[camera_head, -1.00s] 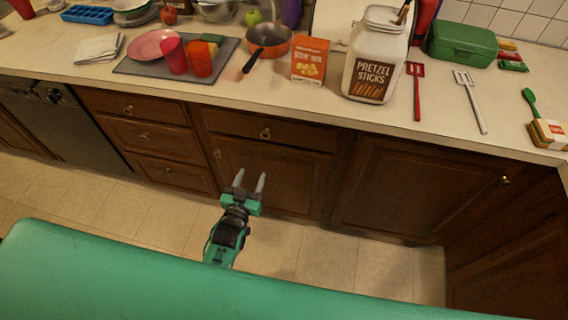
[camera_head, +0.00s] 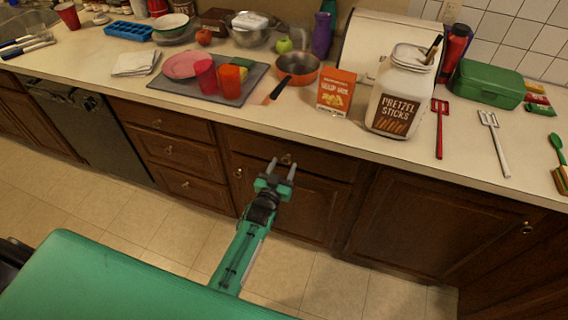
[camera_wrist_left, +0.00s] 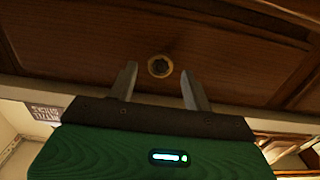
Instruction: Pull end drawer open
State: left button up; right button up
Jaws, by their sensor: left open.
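My left gripper (camera_head: 281,170) is open in front of the wooden cabinets, with its fingertips near a wide drawer (camera_head: 318,160) under the counter. That drawer's round brass knob (camera_head: 286,159) shows just beyond the fingertips. In the left wrist view the knob (camera_wrist_left: 160,66) sits between and ahead of the two open fingers (camera_wrist_left: 160,84). The fingers do not appear closed on it. The drawer looks shut. To its left is a stack of drawers (camera_head: 172,152) with round knobs, also shut. My right gripper is not in view.
A cabinet door (camera_head: 312,205) is below the drawer. The counter above holds a pretzel jar (camera_head: 397,97), a soup mix box (camera_head: 336,91), an orange pan (camera_head: 297,70) and a grey mat with cups. The tiled floor (camera_head: 140,225) is clear.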

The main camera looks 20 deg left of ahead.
pick_arm(q)
jog(key=shift+w, duration=0.75)
jog(key=shift+c, duration=0.2)
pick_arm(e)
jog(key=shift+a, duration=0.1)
